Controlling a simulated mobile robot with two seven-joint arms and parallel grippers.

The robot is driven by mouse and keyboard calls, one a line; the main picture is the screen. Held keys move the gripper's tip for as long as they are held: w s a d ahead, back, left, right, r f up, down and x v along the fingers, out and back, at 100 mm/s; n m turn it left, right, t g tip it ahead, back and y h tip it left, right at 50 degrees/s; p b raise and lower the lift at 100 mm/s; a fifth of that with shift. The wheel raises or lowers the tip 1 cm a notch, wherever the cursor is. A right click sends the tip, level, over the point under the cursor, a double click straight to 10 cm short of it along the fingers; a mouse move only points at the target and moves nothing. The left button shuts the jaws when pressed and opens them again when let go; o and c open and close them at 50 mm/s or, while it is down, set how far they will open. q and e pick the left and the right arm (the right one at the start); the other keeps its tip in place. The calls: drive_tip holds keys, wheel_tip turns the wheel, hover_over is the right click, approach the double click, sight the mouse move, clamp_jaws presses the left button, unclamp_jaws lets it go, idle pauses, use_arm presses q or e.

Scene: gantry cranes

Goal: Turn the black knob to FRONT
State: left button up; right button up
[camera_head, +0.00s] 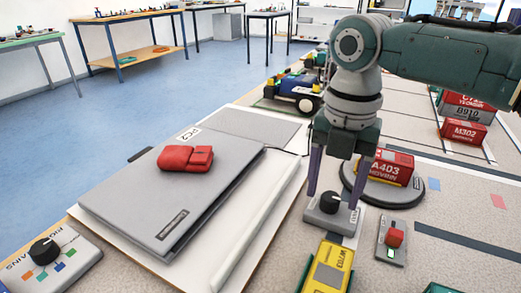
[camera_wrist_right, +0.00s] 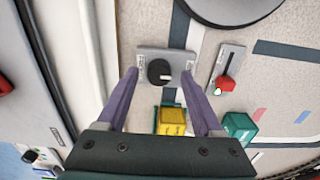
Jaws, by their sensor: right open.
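A black knob (camera_head: 329,203) sits on a small grey box (camera_head: 343,222) on the table. In the wrist view the knob (camera_wrist_right: 160,72) shows a white pointer mark facing right. Small lettering stands at both ends of the box, too small to read. My right gripper (camera_head: 333,198) points down over the box, its two purple fingers apart on either side of the knob. In the wrist view the right gripper (camera_wrist_right: 160,75) is open and the knob shows between the fingertips with gaps on both sides. I cannot tell the exact fingertip height. My left gripper is not in view.
A second black knob (camera_head: 44,250) is on a panel at the lower left. A red-handled slider box (camera_head: 392,241) stands right of the gripper. A yellow block (camera_head: 328,270) is in front, a red container (camera_head: 390,167) on a round base behind. A grey laptop (camera_head: 180,190) lies left.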

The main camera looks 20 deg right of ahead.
drive_tip(key=shift+f, duration=0.55)
drive_tip(key=shift+c, duration=0.2)
clamp_jaws()
